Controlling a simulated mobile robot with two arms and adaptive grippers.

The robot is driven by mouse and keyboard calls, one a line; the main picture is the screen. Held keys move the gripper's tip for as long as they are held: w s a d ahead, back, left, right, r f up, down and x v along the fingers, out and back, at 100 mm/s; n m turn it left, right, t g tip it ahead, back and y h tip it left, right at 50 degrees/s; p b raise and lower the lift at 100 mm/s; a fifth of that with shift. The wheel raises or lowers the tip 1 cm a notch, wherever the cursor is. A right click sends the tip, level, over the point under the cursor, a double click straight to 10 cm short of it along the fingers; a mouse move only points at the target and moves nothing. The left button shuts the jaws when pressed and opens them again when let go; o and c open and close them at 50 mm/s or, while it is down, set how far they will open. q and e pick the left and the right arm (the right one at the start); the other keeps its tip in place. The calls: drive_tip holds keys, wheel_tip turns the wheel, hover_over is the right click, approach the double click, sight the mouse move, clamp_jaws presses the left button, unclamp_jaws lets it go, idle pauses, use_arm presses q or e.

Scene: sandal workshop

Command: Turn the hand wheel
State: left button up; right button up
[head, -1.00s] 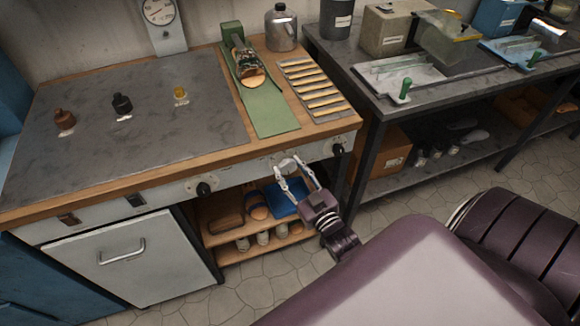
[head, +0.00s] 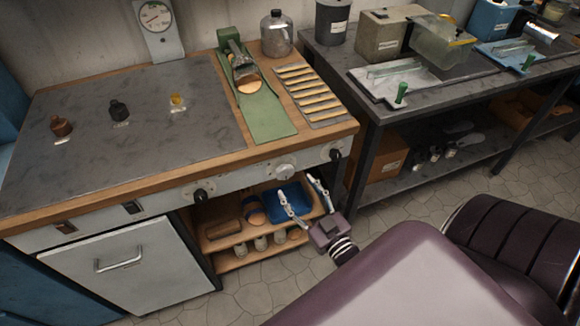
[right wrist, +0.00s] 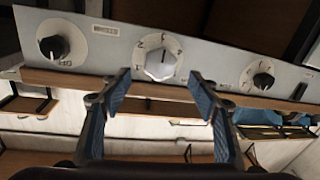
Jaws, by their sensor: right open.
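A pale round wheel-like knob (head: 285,172) sits on the bench's front panel between two black knobs; I take it as the hand wheel. In the right wrist view the wheel (right wrist: 160,58) shows face-on, with numbers around it. My right gripper (head: 296,187) is open and empty, just below and in front of the wheel in the head view. In the right wrist view its two fingers (right wrist: 160,75) stand apart, either side of the wheel's lower part in the picture. I see no clear contact. My left gripper is not in view.
Black knobs (head: 203,196) and (head: 336,154) flank the wheel. Below is an open shelf with a blue tray (head: 288,208) and sandal parts. A green board (head: 265,115) lies on the bench top. A dark workbench (head: 372,125) stands right; the floor between is clear.

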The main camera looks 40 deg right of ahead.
drive_tip(key=s, duration=0.5)
drive_tip(key=shift+s+a, duration=0.25)
drive_tip(key=shift+s, duration=0.05)
drive_tip(key=s+a+f+g+y, duration=0.1)
drive_tip(key=s+a+f+g, duration=0.15)
drive_tip(key=f, duration=0.65)
drive_tip(key=s+a+f+g, duration=0.2)
drive_tip(key=s+f+g, duration=0.1)
drive_tip(key=f, duration=0.7)
drive_tip(key=s+a+f+g+y, duration=0.1)
drive_tip(key=s+a+f+g, duration=0.1)
drive_tip(key=f, duration=0.7)
drive_tip(key=s+f+g, duration=0.4)
drive_tip(key=s+f, duration=0.4)
drive_tip(key=s, duration=0.4)
drive_tip(key=s+a+f+n+g, duration=0.1)
drive_tip(key=s+f+g, duration=0.4)
drive_tip(key=s+f, duration=0.3)
drive_tip(key=s, duration=0.4)
drive_tip(key=shift+a+f+n, duration=0.25)
drive_tip(key=shift+f+n, duration=0.05)
drive_tip(key=shift+f, duration=0.1)
drive_tip(key=shift+g, duration=0.25)
